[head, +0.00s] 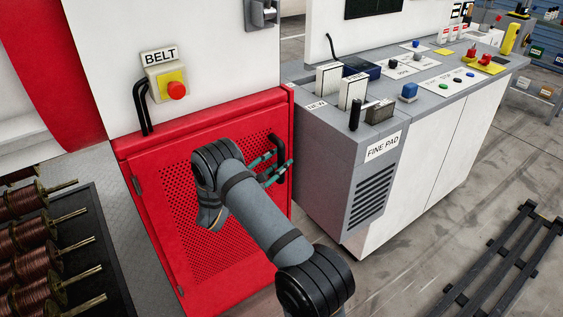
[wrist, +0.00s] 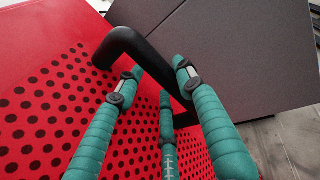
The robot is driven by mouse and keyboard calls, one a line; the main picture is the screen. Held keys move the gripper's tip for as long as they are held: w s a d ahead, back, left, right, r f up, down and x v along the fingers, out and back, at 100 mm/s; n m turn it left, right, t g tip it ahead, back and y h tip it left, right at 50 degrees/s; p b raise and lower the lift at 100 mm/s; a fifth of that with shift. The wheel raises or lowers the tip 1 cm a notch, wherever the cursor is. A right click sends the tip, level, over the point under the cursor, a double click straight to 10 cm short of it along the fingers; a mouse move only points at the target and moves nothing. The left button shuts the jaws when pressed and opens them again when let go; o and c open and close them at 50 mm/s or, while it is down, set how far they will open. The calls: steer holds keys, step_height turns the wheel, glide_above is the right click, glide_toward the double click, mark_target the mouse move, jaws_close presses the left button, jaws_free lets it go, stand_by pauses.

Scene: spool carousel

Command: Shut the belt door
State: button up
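The belt door (head: 232,232) is a red panel with a perforated field, below the BELT sign in the head view. It looks flush or nearly flush with its red frame; I cannot tell if a small gap remains. Its black bar handle (head: 278,142) is near the upper right edge. In the wrist view the handle (wrist: 122,40) crosses between my teal fingers. My gripper (head: 279,168) is at the handle, with its fingers spread either side of the bar in the wrist view (wrist: 156,72). They look open; contact with the bar is unclear.
The grey FINE PAD cabinet (head: 345,165) stands close to the right of the door. A yellow switch box with a red button (head: 177,90) is above it. Copper spools (head: 35,235) sit on a dark rack at left. A black slatted frame (head: 500,262) lies on the floor at right.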

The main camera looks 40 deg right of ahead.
steer(key=o, duration=0.3)
steer(key=shift+w+a, duration=0.2)
steer(key=shift+s+d, duration=0.1)
steer(key=shift+s, duration=0.05)
steer(key=v, duration=1.2)
steer(key=x, duration=1.2)
steer(key=shift+s+d, duration=0.25)
steer(key=shift+d, duration=0.05)
steer(key=shift+s+a, duration=0.25)
